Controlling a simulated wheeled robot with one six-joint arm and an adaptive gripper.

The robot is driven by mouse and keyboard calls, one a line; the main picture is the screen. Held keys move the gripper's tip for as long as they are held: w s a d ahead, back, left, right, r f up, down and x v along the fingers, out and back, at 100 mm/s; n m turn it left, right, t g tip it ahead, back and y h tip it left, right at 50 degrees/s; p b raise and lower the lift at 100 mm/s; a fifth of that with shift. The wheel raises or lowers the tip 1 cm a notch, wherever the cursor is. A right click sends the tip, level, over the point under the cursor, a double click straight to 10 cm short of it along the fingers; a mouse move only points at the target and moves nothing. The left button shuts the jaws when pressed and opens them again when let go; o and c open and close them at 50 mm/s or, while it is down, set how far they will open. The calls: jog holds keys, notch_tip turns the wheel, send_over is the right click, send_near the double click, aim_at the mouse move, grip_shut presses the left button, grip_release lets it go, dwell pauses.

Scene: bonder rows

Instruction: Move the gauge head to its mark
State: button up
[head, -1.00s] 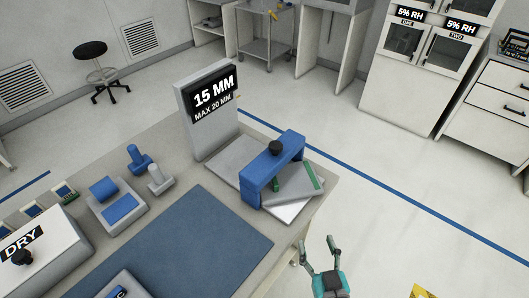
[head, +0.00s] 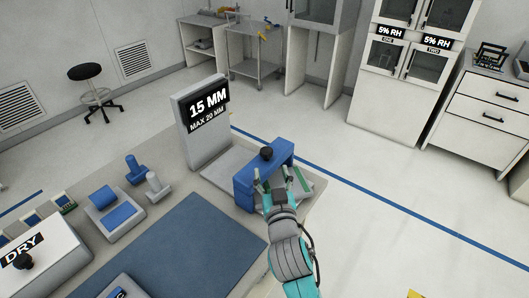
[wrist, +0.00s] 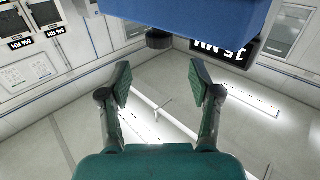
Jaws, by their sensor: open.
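The gauge head looks like a blue bridge (head: 262,172) with a black knob (head: 266,153) on top. It stands on the grey base plate (head: 214,172) at the table's far right corner. My gripper (head: 272,178) is open and empty, on the near side of the bridge, with its fingers overlapping it in the head view. In the wrist view the blue bridge (wrist: 190,15) fills the top, the knob (wrist: 159,40) hangs below it in the inverted picture, and the open fingers (wrist: 160,80) are apart from both. I cannot make out a mark for the gauge head.
A display (head: 207,107) reading "15 MM, MAX 20 MM" stands behind the base plate. A green-edged grey plate lies under the bridge, partly hidden by my gripper. A blue mat (head: 190,245), small blue and grey stands, and a box labelled DRY (head: 35,260) occupy the table.

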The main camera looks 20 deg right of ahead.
aim_at(267, 155)
jog(key=w, duration=0.3)
jog(key=w+d, duration=0.1)
jog(key=w, duration=0.5)
jog(key=shift+w+d, duration=0.15)
jog(key=shift+d, duration=0.15)
grip_shut()
